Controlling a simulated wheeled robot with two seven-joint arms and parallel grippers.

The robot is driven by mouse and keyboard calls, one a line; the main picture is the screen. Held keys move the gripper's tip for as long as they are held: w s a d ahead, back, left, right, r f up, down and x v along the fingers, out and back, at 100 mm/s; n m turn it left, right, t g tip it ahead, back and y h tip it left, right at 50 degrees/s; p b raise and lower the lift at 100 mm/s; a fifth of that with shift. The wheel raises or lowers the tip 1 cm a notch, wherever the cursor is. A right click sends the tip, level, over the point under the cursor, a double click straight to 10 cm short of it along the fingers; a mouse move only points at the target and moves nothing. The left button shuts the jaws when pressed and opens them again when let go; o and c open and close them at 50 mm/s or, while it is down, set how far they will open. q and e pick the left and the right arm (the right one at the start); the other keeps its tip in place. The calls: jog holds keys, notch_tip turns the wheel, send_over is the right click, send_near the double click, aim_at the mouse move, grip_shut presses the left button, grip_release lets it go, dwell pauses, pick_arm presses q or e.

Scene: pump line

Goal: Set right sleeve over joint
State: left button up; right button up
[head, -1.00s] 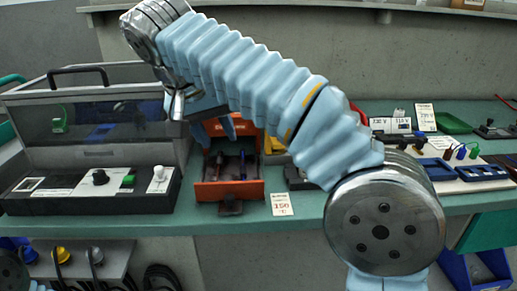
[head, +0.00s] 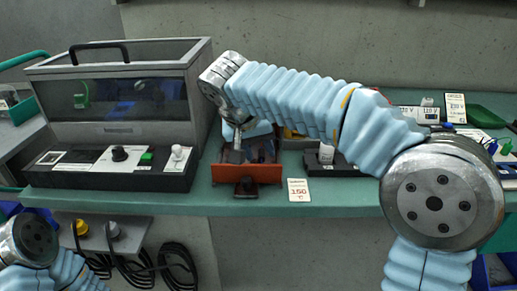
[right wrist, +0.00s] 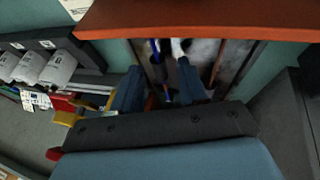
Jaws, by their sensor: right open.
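An orange-red drawer (head: 262,173) stands pulled out at the bench's front edge; its front panel also fills the top of the right wrist view (right wrist: 200,18). My right gripper (head: 243,146) is at the drawer's opening, pointing down. In the right wrist view its two blue fingers (right wrist: 157,84) are apart. A thin blue piece (right wrist: 155,46) and a whitish piece (right wrist: 179,47) lie beyond and between the fingertips. I cannot tell which piece is the right sleeve or where the joint is. My left gripper is out of view.
A grey box with a clear window (head: 120,104) and a control panel (head: 112,170) stands left of the drawer. Another sign (head: 455,107) and a green tray (head: 486,117) are at the right.

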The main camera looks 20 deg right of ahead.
aim_at(264, 148)
grip_shut()
dwell(0.3)
jog(key=w, duration=0.2)
jog(key=w+d, duration=0.1)
jog(key=w, duration=0.1)
jog(key=shift+w+d, duration=0.2)
jog(key=shift+w, duration=0.2)
grip_release()
jog(key=v, duration=1.3)
jog(key=shift+a+r, duration=0.15)
jog(key=shift+r, duration=0.2)
